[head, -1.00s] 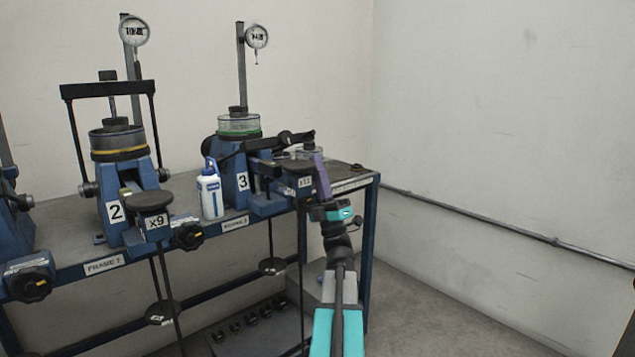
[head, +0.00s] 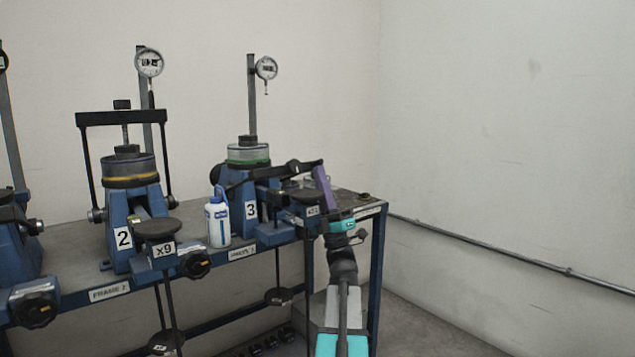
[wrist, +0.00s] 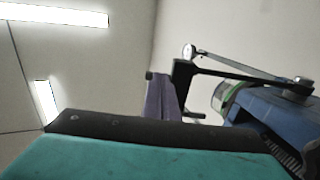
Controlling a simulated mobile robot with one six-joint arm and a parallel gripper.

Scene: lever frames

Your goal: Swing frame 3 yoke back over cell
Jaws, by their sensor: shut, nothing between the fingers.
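Frame 3 (head: 250,210) stands at the right end of the bench. Its cell (head: 248,154), clear with a green band, sits on top. The frame 3 yoke (head: 270,172) is a black bar lying low in front of the cell, not over it; it also shows in the wrist view (wrist: 183,78). My gripper (head: 320,170), with purple fingers, is shut and empty at the yoke's right end. In the wrist view the fingers (wrist: 160,98) appear close beside the yoke; I cannot tell whether they touch.
A white and blue bottle (head: 218,222) stands left of frame 3. Frame 2 (head: 122,235) has its yoke (head: 122,118) upright over its cell. A dial gauge (head: 266,68) hangs above the frame 3 cell. The floor right of the bench is clear, with a pipe (head: 480,243) along the wall.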

